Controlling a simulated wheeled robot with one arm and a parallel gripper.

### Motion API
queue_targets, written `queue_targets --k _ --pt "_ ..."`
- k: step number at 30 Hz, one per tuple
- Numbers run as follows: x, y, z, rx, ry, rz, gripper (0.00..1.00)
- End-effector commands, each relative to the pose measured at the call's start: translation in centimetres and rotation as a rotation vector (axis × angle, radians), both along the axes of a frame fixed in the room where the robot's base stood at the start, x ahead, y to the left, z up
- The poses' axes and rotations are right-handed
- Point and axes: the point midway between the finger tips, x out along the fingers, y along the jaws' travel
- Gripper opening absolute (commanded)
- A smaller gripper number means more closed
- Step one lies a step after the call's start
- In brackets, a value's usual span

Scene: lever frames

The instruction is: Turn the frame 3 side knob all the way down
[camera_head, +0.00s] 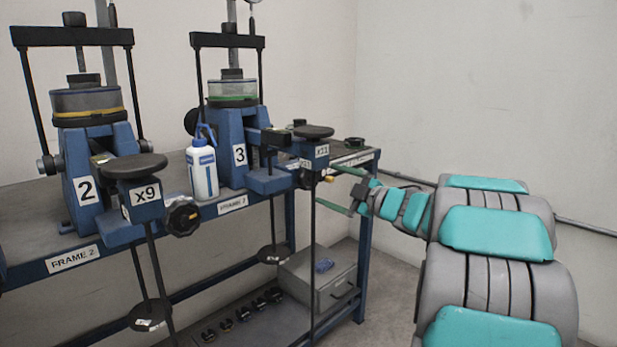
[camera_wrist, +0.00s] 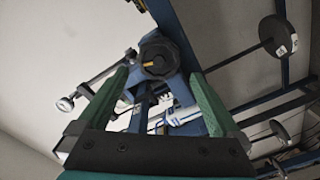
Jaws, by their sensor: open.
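In the head view the knob is mostly hidden near the x11 block. My gripper (camera_head: 328,184) is open, its green fingers pointing left at the right side of frame 3. In the wrist view my gripper (camera_wrist: 158,76) has its fingers on either side of the knob's line, with the knob beyond the tips; I see no contact.
Frame 2 (camera_head: 86,190), with its x9 block and black side knob (camera_head: 182,218), stands at the left. A white and blue bottle (camera_head: 202,172) stands between the frames. A grey box (camera_head: 318,282) is on the lower shelf. Hanging rods and discs drop below the bench front.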

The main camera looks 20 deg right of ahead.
Motion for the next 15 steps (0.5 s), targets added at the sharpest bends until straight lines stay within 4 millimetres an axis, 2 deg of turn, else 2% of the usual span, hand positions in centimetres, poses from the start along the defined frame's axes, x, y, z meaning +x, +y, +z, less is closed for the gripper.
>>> queue_targets --k 15 --pt "6.7 2.5 0.0 0.001 -0.002 0.002 1.00"
